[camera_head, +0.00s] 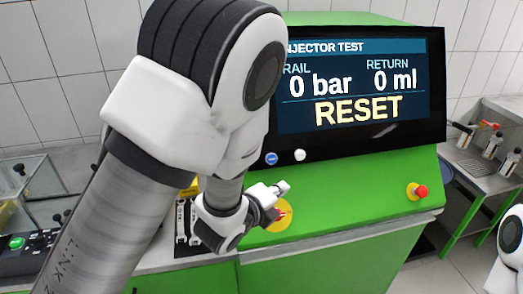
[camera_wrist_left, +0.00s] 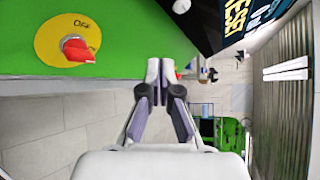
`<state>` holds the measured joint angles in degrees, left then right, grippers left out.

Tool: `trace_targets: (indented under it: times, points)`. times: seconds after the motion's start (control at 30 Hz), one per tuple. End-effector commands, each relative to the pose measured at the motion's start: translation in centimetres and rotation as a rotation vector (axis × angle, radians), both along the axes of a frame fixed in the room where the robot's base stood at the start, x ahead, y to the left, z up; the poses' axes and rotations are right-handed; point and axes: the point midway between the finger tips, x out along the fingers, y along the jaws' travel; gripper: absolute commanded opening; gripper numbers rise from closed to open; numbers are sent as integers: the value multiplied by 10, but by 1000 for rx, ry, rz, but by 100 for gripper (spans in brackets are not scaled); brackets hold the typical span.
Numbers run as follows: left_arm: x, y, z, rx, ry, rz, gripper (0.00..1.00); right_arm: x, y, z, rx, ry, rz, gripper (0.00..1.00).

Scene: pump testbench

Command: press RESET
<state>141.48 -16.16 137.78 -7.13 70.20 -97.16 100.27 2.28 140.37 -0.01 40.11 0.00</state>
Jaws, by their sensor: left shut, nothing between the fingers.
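The green testbench (camera_head: 345,205) carries a black-framed screen (camera_head: 352,82) showing "INJECTOR TEST", 0 bar, 0 ml and a large "RESET" in yellow. Part of the screen also shows in the left wrist view (camera_wrist_left: 238,18). Below its lower left edge are a blue button (camera_head: 271,158) and a white button (camera_head: 299,155). My left gripper (camera_head: 284,187) is shut and empty, apart from both buttons and below them, close to the yellow dial. In the left wrist view its fingertips (camera_wrist_left: 159,64) meet. My right gripper is out of view.
A yellow disc with a red rotary switch (camera_head: 281,214), marked OFF in the left wrist view (camera_wrist_left: 76,48), sits beside my left gripper. A red mushroom button (camera_head: 420,191) is on the panel's right. A metal side table (camera_head: 470,165) with tools stands at right.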

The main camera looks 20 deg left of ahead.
Motion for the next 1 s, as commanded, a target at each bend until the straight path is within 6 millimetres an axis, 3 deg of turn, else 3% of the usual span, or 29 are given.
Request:
trace_targets:
  times: [0.03, 0.1, 0.23, 0.67, 1.0]
  points:
    - [3, -2, 22, 8, -32, -6, 0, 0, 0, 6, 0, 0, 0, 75]
    - [5, -4, 39, 14, -63, -10, 0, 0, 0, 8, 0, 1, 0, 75]
    - [6, -4, 53, 14, -89, -11, 0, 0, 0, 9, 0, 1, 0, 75]
    - [10, -2, 50, 11, -90, -9, 0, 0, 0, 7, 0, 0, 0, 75]
    - [43, 21, 30, 9, -89, -8, 0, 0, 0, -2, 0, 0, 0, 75]
